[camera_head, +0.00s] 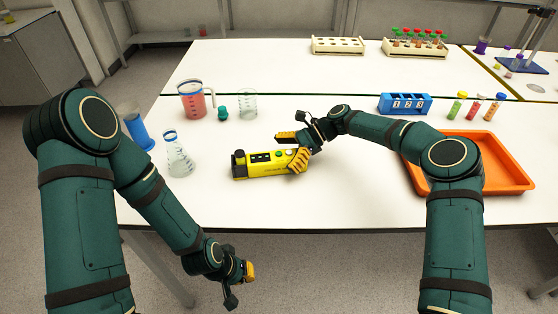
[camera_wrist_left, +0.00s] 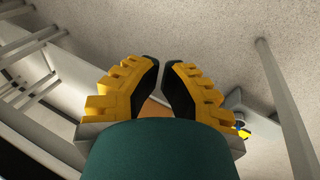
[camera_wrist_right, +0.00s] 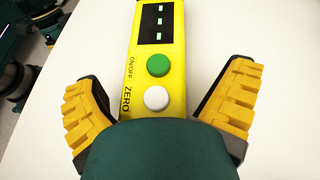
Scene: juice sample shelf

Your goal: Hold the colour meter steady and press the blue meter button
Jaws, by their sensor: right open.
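The yellow colour meter (camera_head: 266,164) lies on the white table with a black sensor end at its left. In the right wrist view the meter (camera_wrist_right: 150,80) shows a dark display with green dashes, a green button (camera_wrist_right: 158,65) by ON/OFF and a white button (camera_wrist_right: 156,98) by ZERO. I see no blue button. My right gripper (camera_head: 291,147) is at the meter's right end, open, its fingers on either side with gaps in the wrist view (camera_wrist_right: 158,105). My left gripper (camera_head: 246,271) hangs in front of the table, empty; its fingertips nearly meet in the left wrist view (camera_wrist_left: 162,66).
A conical flask (camera_head: 178,155), a blue cylinder (camera_head: 138,130), a red-filled beaker (camera_head: 194,102) and a clear beaker (camera_head: 247,103) stand left and behind. A blue numbered rack (camera_head: 404,104) and an orange tray (camera_head: 513,172) are at right. Table front centre is clear.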

